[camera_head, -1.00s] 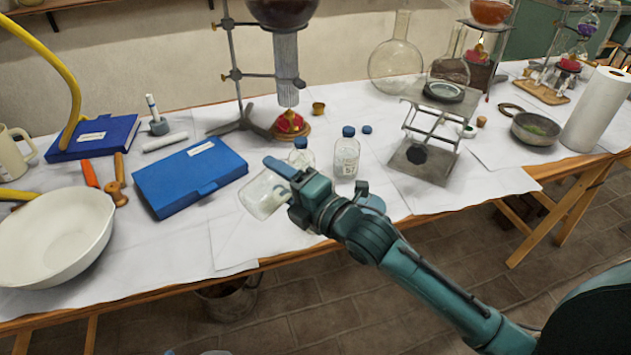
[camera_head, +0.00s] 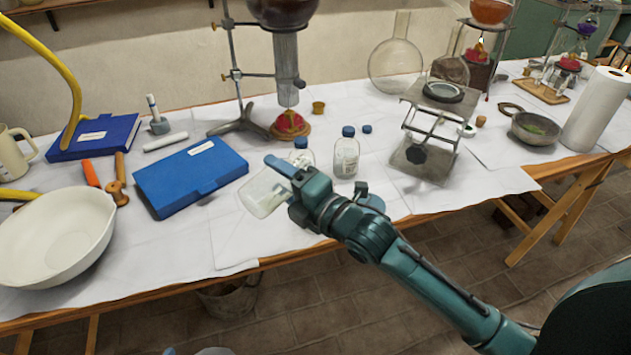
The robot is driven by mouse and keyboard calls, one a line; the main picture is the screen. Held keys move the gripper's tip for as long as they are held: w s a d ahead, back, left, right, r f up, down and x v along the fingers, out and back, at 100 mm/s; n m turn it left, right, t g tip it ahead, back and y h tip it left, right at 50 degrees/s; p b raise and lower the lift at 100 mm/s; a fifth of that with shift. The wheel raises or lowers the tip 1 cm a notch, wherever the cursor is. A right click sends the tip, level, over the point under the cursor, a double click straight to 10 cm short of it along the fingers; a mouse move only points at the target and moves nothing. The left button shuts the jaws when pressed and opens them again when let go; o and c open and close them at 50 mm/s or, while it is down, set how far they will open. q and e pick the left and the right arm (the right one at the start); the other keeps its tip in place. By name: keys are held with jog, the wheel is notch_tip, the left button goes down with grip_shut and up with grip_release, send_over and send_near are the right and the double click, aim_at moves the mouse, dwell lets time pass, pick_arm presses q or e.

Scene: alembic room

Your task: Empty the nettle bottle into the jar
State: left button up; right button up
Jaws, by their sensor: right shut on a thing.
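My right gripper (camera_head: 292,190) is shut on a clear glass vessel (camera_head: 258,194), which appears to be the nettle bottle. It is tilted strongly, with its free end pointing left over the white-papered table. Pale greenish matter shows inside it near the fingers. No readable label shows on it. I cannot make out a separate jar; one may be hidden by the glass or the gripper. A loose blue cap (camera_head: 367,129) lies on the table behind. My left gripper is out of view.
A capped bottle (camera_head: 346,157) stands just behind my right gripper, and another blue-capped bottle (camera_head: 302,154) is partly hidden. A blue case (camera_head: 190,178) and a white bowl (camera_head: 55,238) lie left. A lab jack (camera_head: 424,160) stands right. Clear paper lies in front of the case.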

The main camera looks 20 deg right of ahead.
jog(key=shift+w+d+r+m+p, duration=0.15)
jog(key=shift+r+m+p, duration=0.9)
jog(key=shift+m+p, duration=0.7)
dwell(4.5)
jog(key=shift+d+r+m+p, duration=0.1)
jog(key=shift+r+m+p, duration=0.25)
jog(key=shift+m+p, duration=0.2)
dwell(0.5)
jog(key=shift+d+r+m+p, duration=0.15)
jog(key=shift+r+m+p, duration=0.05)
jog(key=shift+m+p, duration=0.3)
jog(key=shift+w+r, duration=0.1)
